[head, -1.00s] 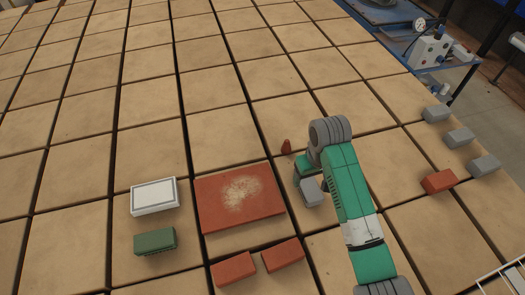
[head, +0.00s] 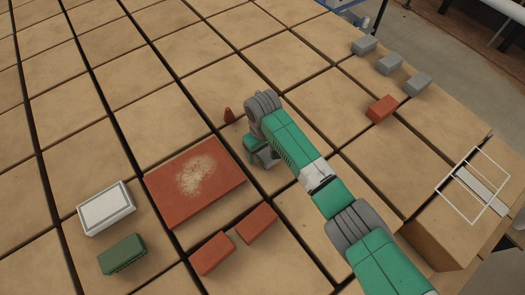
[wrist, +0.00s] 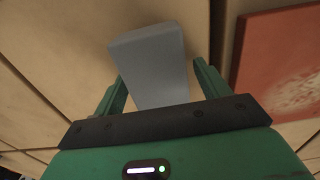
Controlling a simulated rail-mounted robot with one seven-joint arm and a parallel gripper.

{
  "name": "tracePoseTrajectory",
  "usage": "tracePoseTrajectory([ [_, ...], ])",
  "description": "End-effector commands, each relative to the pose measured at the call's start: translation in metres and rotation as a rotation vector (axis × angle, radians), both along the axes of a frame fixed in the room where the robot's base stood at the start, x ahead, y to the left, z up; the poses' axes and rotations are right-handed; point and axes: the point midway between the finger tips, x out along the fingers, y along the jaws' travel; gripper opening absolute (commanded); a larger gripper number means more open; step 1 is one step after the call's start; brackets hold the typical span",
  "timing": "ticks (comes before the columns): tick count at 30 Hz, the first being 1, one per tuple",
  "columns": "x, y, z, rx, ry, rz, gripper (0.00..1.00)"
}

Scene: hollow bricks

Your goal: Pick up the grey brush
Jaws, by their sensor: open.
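A plain grey block-shaped thing (wrist: 152,62), which I take for the grey brush, shows in the wrist view; no bristles are visible. Its near part lies between the two green fingers of my gripper (wrist: 159,76), and its far end reaches beyond the fingertips. The fingers stand apart, with a visible gap on the right; I cannot tell whether the left one touches. In the head view my gripper (head: 259,152) is low, just right of the red slab, and the grey thing (head: 268,158) is mostly hidden by it.
A dusty red slab (head: 170,185) lies to the left. Near it are a white-topped block (head: 106,208), a green brush-like block (head: 122,254), two red bricks (head: 212,254) (head: 257,223) and a small red cone-like piece (head: 229,115). Several grey bricks (head: 389,64) and a red brick (head: 381,109) stand at right.

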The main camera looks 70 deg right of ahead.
Motion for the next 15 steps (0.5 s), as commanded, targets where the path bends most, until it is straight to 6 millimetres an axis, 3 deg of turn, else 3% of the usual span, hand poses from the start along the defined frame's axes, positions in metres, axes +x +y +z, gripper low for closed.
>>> tracePoseTrajectory([
  [5, 0.0003, -0.0001, 0.0005, -0.001, -0.001, 0.0, 0.75],
  [12, 0.0004, 0.0, 0.0007, -0.001, -0.001, 0.0, 0.27],
  [15, 0.0004, -0.0001, 0.001, -0.001, -0.001, 0.0, 0.23],
])
